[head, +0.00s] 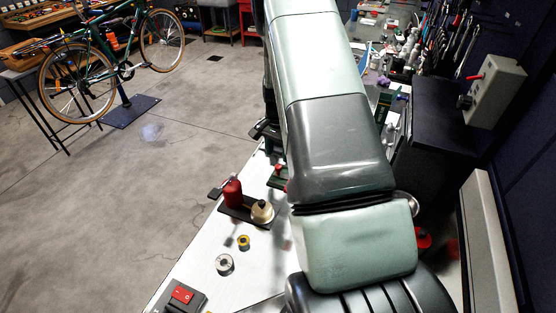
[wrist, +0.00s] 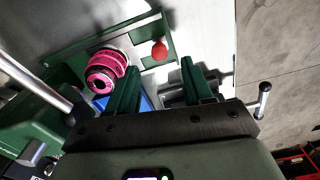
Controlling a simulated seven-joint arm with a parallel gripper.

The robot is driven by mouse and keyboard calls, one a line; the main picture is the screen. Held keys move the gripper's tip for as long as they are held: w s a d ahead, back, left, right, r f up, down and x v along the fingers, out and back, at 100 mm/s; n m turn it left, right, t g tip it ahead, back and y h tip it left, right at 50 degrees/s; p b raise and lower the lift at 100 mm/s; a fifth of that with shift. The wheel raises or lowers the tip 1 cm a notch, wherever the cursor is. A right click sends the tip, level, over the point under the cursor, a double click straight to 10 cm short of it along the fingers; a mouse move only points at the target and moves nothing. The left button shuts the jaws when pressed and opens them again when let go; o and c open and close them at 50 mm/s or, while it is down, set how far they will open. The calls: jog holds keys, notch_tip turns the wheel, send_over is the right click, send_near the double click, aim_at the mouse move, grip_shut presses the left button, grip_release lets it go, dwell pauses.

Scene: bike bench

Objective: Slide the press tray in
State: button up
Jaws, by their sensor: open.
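In the wrist view, a green plate with a raised edge (wrist: 143,38), which looks like the press tray, lies on the pale bench top. A red ball knob (wrist: 159,50) stands on it, and a ribbed pink-magenta round part (wrist: 105,72) sits at its left. My gripper (wrist: 160,66) is open, its two green fingers apart with the knob just beyond their tips, roughly between them. I see nothing held. A blue patch (wrist: 146,103) shows behind the fingers. In the head view, my arm hides most of this area; a red knob (head: 279,168) peeks out at its left edge.
A metal rod (wrist: 30,78) and green body (wrist: 45,128) lie left of my gripper. A dark holder (head: 238,212) carries a red bottle (head: 233,192) and cream can (head: 262,212). Rolls (head: 224,263) and a red switch (head: 181,294) stand nearer.

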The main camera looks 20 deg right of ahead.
notch_tip(320, 180, up, 6)
jog(key=shift+f, duration=0.15)
